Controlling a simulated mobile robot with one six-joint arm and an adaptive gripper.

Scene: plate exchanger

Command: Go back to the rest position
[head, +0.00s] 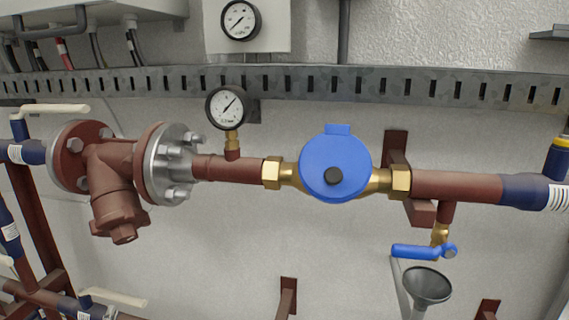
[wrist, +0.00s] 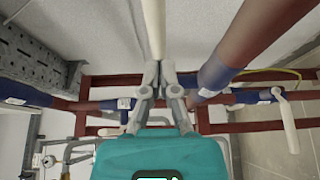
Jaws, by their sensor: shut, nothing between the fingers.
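My gripper (wrist: 157,75) shows in the wrist view, pointing up the picture. Its fingers are close together with nothing held between them. A long cream bar (wrist: 153,28) runs up the picture just past the fingertips. I cannot tell whether the fingers touch it. The head view does not show my arm or gripper. There, a brown pipe (head: 460,186) with a blue round meter (head: 334,165) between brass fittings crosses the picture.
The head view shows a flanged brown strainer (head: 112,185), a gauge (head: 227,107), a blue-handled drain valve (head: 418,251) above a grey funnel (head: 427,286), and a slotted rail (head: 300,83). The wrist view shows a thick pipe (wrist: 240,45) close on the right and brown frame bars (wrist: 100,82).

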